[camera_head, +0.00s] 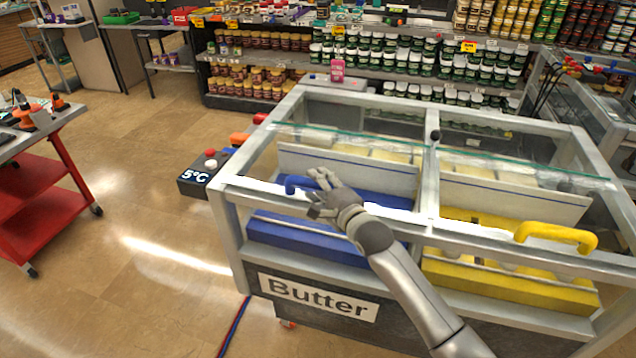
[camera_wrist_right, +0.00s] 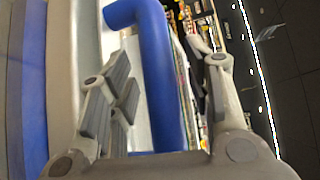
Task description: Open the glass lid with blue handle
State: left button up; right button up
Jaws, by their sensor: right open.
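The blue handle (camera_head: 296,184) sits on the front edge of the left glass lid (camera_head: 345,143) of the butter case. The lid looks closed. My right gripper (camera_head: 318,188) is at the handle and covers part of it in the head view. In the right wrist view the blue handle (camera_wrist_right: 160,70) runs between the two open fingers of my right gripper (camera_wrist_right: 160,95). The fingers are apart from each other, and I cannot tell if either touches the handle. My left gripper is not in view.
A yellow handle (camera_head: 555,235) is on the right lid. The control box marked 5°C (camera_head: 196,178) juts out at the case's left. A pink bottle (camera_head: 337,68) stands on the far frame. A red cart (camera_head: 45,190) is at left, with open floor (camera_head: 150,215) between.

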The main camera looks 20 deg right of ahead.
jog(key=shift+w, duration=0.35)
grip_shut()
